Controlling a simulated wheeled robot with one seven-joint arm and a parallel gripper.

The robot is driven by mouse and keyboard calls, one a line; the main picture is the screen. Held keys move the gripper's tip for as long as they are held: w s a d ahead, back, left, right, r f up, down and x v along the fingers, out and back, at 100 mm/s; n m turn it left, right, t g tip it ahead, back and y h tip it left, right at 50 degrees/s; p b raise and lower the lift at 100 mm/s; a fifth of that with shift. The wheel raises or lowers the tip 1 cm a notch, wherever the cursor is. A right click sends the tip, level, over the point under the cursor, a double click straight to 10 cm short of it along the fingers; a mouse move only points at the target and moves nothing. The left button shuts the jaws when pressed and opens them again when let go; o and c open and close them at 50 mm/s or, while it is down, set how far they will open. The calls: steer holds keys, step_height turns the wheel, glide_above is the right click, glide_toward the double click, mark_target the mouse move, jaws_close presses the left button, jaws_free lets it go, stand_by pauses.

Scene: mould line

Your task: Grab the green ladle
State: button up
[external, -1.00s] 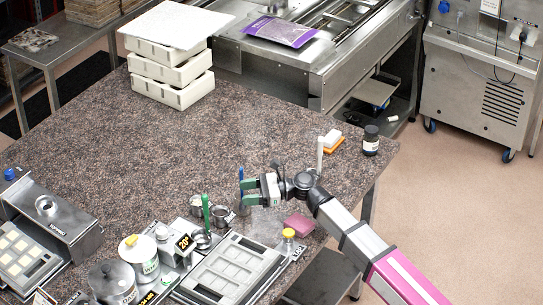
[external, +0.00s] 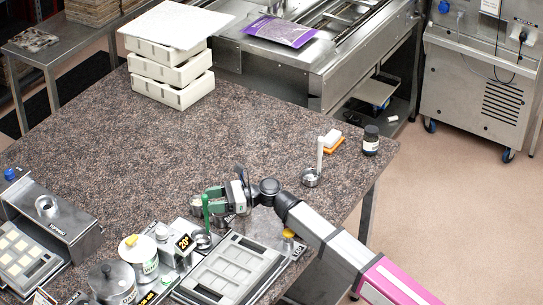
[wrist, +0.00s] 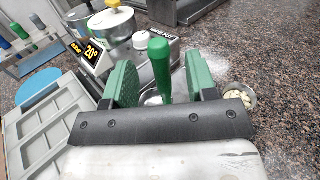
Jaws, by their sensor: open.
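The green ladle has an upright green handle (external: 206,212) rising from a small metal cup near the scale on the speckled counter. In the wrist view the green handle (wrist: 159,65) stands in the gap between the two green finger pads, slightly beyond them. My gripper (wrist: 161,82) is open, with visible room on both sides of the handle. I cannot see it touching either pad. In the external view my gripper (external: 208,201) is low over the counter at the handle. The ladle's bowl is mostly hidden.
A white-handled ladle (external: 320,155) stands in a cup to the right. A grey mould tray (external: 232,268) lies in front, with a yellow-lidded jar (external: 133,253) and a "20°" display (external: 184,244) to its left. A small cup of pale pieces (wrist: 240,95) sits close right.

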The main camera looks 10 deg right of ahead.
steer(key=a, duration=0.3)
steer(key=shift+d, duration=0.1)
jaws_close()
